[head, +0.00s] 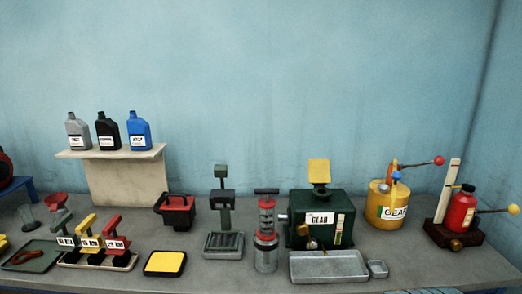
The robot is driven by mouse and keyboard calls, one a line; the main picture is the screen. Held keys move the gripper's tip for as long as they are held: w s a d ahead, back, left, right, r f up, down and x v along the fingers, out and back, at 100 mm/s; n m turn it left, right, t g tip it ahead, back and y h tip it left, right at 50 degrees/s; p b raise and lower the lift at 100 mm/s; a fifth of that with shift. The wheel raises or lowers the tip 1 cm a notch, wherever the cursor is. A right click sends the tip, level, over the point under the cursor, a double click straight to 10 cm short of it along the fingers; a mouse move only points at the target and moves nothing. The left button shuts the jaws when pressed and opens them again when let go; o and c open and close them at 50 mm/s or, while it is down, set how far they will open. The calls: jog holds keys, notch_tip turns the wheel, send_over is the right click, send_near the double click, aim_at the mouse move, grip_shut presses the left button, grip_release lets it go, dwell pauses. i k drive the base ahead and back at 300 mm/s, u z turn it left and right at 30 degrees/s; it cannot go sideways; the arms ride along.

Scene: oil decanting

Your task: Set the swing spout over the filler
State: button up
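My gripper is not in this head view. The yellow drum (385,208) labelled GEAR stands at the right of the bench. An orange upright and a thin arm ending in a red knob (438,160) rise from its top, with the arm pointing right. A small blue part (396,176) sits by the upright. The green GEAR tank (320,215) stands left of the drum, with a yellow tilted plate (319,171) on top and a small grey outlet at its left side. I cannot tell for certain which part is the swing spout or which is the filler.
A red can (461,208) with a yellow-knobbed lever stands on a wooden base at far right. A grey tray (328,266) lies before the green tank, beside a red pump (266,222). Several coloured-handled tools (90,242) stand at left; three bottles (108,130) stand on a shelf.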

aim_at(396, 175)
jog(key=z, duration=0.3)
jog(key=i, duration=1.25)
jog(key=u, duration=0.25)
